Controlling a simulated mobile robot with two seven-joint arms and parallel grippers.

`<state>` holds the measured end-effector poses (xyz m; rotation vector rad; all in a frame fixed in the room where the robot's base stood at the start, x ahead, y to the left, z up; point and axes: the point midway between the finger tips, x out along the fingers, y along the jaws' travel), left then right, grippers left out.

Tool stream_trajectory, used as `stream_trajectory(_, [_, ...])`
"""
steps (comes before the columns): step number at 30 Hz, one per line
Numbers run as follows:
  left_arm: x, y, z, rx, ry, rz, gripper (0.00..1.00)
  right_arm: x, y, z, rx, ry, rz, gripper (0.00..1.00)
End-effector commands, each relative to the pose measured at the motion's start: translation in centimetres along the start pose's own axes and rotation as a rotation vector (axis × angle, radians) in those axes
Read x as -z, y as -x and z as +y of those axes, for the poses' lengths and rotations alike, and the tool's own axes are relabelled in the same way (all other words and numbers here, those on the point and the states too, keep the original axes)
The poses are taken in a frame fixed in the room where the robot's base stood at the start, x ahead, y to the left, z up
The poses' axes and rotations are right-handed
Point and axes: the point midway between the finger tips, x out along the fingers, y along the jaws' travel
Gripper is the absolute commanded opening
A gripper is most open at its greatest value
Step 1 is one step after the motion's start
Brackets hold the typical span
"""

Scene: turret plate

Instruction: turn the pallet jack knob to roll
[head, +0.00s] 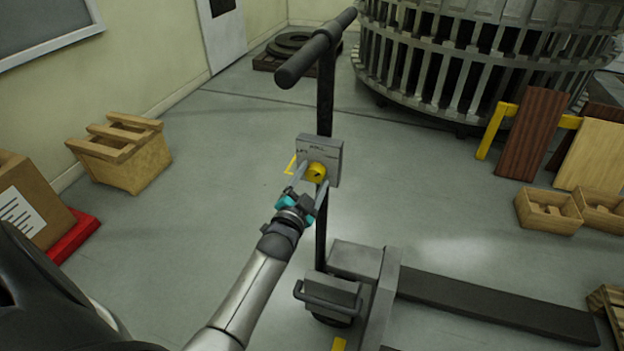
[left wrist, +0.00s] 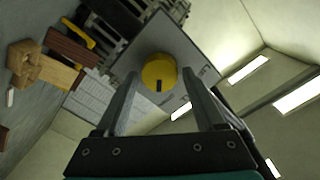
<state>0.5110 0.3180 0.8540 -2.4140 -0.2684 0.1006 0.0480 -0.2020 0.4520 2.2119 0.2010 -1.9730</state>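The yellow knob (head: 316,172) sits on the grey control box (head: 333,150) on the pallet jack's upright handle (head: 325,100). The box has small lettering, with a word like "ROLL" at its top. In the left wrist view the knob (left wrist: 158,72) is round with a dark mark near its lower edge. My left gripper (head: 309,180) is open in front of the knob. In the left wrist view its two fingers (left wrist: 165,92) stand on either side below the knob, apart from each other. I cannot tell whether they touch it. My right gripper is not in view.
The pallet jack's forks (head: 490,305) extend low to the right. A wooden crate (head: 125,155) and a cardboard box (head: 30,205) stand at the left. Small wooden boxes (head: 548,210) and boards (head: 537,130) are at the right.

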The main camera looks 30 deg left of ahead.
Motion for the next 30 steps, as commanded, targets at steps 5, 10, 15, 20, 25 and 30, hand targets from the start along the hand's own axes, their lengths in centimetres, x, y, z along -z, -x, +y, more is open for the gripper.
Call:
stream_trajectory(5, [-0.01, 0.02, 0.01, 0.0, 0.0, 0.0, 0.49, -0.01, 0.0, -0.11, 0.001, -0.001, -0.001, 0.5])
stream_trajectory(10, [0.0, 0.03, 0.01, 0.0, 0.0, 0.0, 0.3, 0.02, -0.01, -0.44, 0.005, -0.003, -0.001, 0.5])
stream_trajectory(15, [0.0, 0.03, 0.02, 0.0, 0.0, 0.0, 0.11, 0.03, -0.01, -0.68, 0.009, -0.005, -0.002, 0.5])
stream_trajectory(20, [-0.01, 0.04, 0.02, 0.0, 0.001, 0.0, 0.01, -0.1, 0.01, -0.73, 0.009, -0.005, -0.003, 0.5])
stream_trajectory(25, [0.01, 0.04, 0.0, 0.0, 0.02, 0.0, 0.01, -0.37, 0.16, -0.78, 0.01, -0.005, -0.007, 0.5])
stream_trajectory(30, [0.07, 0.03, -0.06, 0.0, 0.087, 0.001, 0.01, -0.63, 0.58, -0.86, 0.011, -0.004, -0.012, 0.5])
